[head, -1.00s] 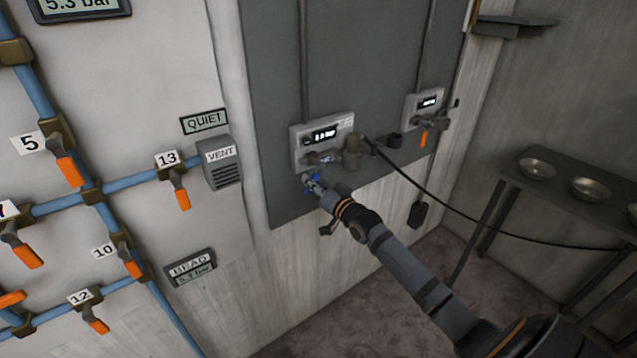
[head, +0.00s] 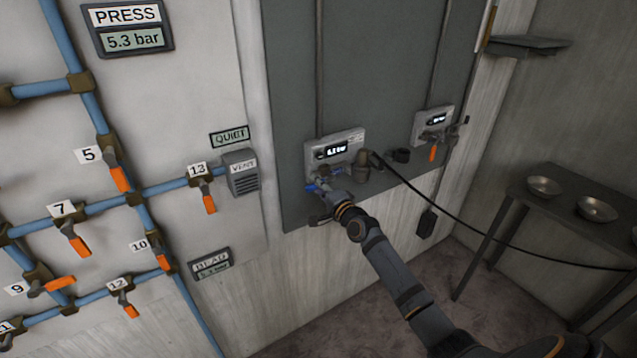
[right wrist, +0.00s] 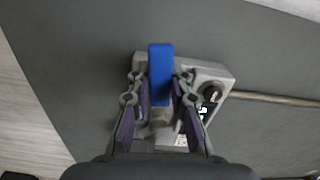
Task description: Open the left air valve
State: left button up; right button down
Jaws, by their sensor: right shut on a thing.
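The left air valve unit (head: 347,139) is a grey box with a small lit display on the dark panel. Its blue handle (head: 314,187) sits below the box, pointing left in the head view. My right gripper (head: 326,187) is at this handle, shut on it. In the right wrist view the blue handle (right wrist: 160,72) stands between the two fingers (right wrist: 158,90), with the grey valve box (right wrist: 210,78) behind. The fingers hide part of the handle and valve body. My left gripper is not in view.
A second valve unit (head: 433,122) with an orange handle (head: 433,154) is to the right. A black hose (head: 450,214) runs from the left unit towards the shelf with metal bowls (head: 597,209). Blue pipes with numbered orange-handled valves (head: 120,178) cover the left wall.

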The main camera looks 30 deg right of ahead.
jog(key=shift+r+m+p, duration=0.35)
jog(key=shift+m+p, duration=0.2)
jog(key=shift+m, duration=0.15)
jog(key=c, duration=1.2)
grip_release()
jog(key=s, duration=0.7)
jog(key=shift+s+d, duration=0.25)
jog(key=shift+d, duration=0.05)
